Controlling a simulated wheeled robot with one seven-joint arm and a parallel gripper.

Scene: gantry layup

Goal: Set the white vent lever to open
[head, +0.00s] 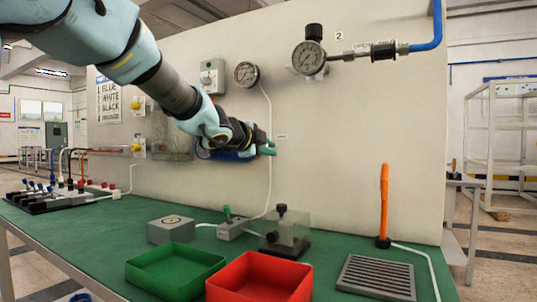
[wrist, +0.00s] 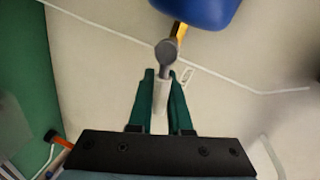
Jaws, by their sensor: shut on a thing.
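The white vent lever (wrist: 160,95) is in the wrist view, between the two green fingers of my gripper (wrist: 161,80). The fingers are shut on it, one on each side. Its far end meets a grey round knob-like part (wrist: 167,50), with a yellow piece just beyond. In the head view my gripper (head: 268,148) is at the upright panel, left of its middle, with the fingers pointing right. The lever cannot be made out there, hidden by the gripper.
A blue body (wrist: 200,8) is just beyond the lever. Pressure gauges (head: 309,57) are on the panel (head: 340,130) above. The green bench (head: 110,235) holds a green tray (head: 175,270), a red tray (head: 260,280), a grey grate (head: 377,277) and an upright orange lever (head: 384,200).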

